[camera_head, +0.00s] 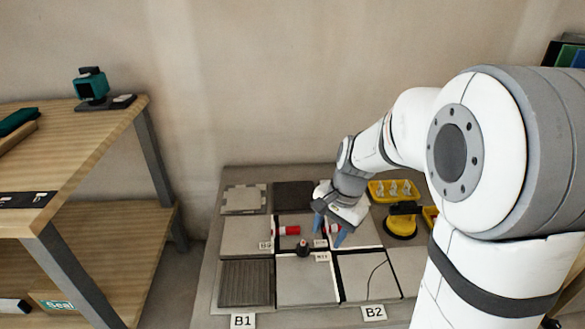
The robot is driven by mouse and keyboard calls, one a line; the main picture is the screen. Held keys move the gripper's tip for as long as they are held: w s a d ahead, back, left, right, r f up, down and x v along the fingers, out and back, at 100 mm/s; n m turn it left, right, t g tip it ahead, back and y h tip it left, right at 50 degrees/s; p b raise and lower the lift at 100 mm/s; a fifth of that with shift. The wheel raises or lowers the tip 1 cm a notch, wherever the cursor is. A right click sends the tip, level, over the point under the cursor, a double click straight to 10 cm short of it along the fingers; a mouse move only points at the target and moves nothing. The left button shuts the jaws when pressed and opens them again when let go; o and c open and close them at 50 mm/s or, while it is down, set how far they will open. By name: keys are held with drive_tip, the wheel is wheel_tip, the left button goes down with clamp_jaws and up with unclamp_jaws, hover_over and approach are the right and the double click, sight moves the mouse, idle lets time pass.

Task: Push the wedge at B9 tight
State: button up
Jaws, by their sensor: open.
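A red wedge (290,230) with a white end lies at a joint between the grey tiles, left of my gripper. A second red and white piece (334,228) shows between my gripper's fingers and is partly hidden by them. My gripper (329,231) has blue fingertips, points down and stands open over the joint right of the centre. I cannot tell whether a finger touches the piece. Small white tags (321,257) stand at the joints.
A small dark knob-like piece (302,248) stands at a tile joint. A yellow and black tool (401,222) and a yellow tray of clips (396,189) are at the right. A wooden shelf (75,150) stands left.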

drive_tip(key=w+a+f+m+y+p, duration=0.1)
drive_tip(key=w+a+m+p, duration=0.1)
drive_tip(key=w+m, duration=0.35)
drive_tip(key=m+y+p, duration=0.1)
drive_tip(key=m+p, duration=0.1)
drive_tip(key=m, duration=0.2)
approach(290, 229)
drive_tip(key=b+x, duration=0.3)
drive_tip(key=x, duration=0.5)
drive_tip(key=shift+w+f, duration=0.1)
drive_tip(key=shift+f, duration=0.1)
drive_tip(key=shift+c, duration=0.5)
clamp_jaws()
drive_tip(key=c, duration=0.6)
unclamp_jaws()
drive_tip(key=shift+c, duration=1.4)
